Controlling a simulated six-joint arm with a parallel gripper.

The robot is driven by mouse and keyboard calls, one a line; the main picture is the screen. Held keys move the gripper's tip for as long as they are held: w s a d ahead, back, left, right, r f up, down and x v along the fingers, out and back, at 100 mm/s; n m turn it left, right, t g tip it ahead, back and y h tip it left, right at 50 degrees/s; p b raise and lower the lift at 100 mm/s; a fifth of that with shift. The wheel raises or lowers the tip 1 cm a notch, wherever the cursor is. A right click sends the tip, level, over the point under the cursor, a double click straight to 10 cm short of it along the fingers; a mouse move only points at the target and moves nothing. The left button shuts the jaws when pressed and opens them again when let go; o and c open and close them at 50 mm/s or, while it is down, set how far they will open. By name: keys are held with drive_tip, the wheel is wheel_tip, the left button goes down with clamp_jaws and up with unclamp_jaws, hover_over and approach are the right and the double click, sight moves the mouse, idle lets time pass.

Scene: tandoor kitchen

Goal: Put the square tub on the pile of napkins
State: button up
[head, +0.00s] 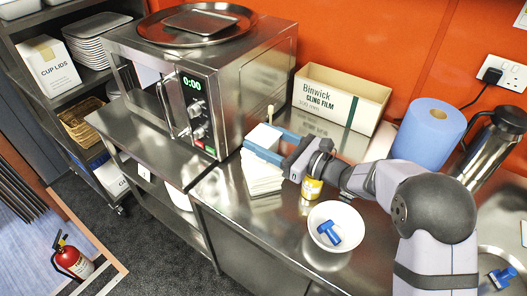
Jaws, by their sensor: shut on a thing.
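My gripper (259,137) has two blue fingers pointing left, shut on a small white square tub (263,138). A short pale stick shows just above the tub. The pile of napkins (262,178) is white and lies on the steel counter, just below the tub in the picture, to the right of the oven. The tub is over or just behind the pile's far part. The near finger hides the tub's lower part, so I cannot tell whether it touches the napkins.
The steel oven (215,90) stands close on the left. A cling film box (345,92) is behind. A yellow jar (311,189) stands right of the napkins, under my wrist. A white bowl (322,255) holds a blue item. A blue paper roll (425,140) stands at right.

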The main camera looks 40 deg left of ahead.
drive_tip(key=shift+f+p, duration=0.65)
drive_tip(key=shift+f, duration=2.05)
drive_tip(key=shift+f, duration=0.15)
drive_tip(key=o, duration=1.3)
drive_tip(key=shift+c, duration=0.2)
drive_tip(key=shift+r, duration=0.2)
drive_tip(key=shift+d+f, duration=0.15)
drive_tip(key=shift+d, duration=0.2)
drive_tip(key=d+b, duration=0.3)
drive_tip(key=d, duration=0.8)
drive_tip(key=shift+d+b, duration=0.2)
drive_tip(key=shift+b, duration=0.1)
